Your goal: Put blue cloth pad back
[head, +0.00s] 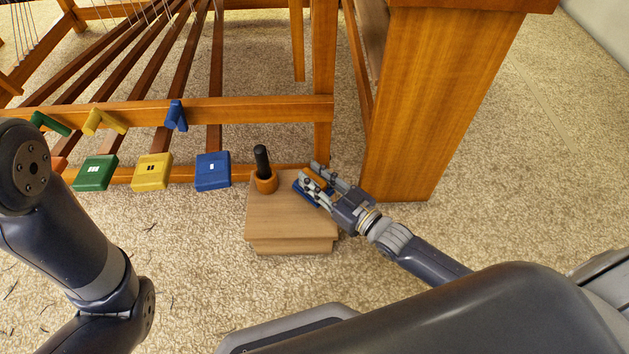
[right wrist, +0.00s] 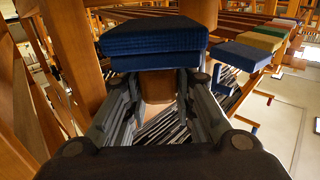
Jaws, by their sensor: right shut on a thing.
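The blue cloth pad (head: 303,196) is at my right gripper (head: 318,181), over the back right part of a small wooden block stand. In the right wrist view, the pad (right wrist: 153,36) is a thick blue ribbed block with a wooden part (right wrist: 158,86) below it. The fingers of the right gripper (right wrist: 160,88) are shut on this wooden part. Whether the pad touches the stand is hard to tell. My left arm shows at the left of the head view, but its gripper is out of view.
The wooden stand (head: 290,222) also bears an orange holder (head: 265,182) with a black-handled tool (head: 261,158). Green (head: 95,173), yellow (head: 152,171) and blue (head: 212,170) loom pedals lie to its left. A wide wooden post (head: 440,100) stands right of the gripper. Carpet in front is clear.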

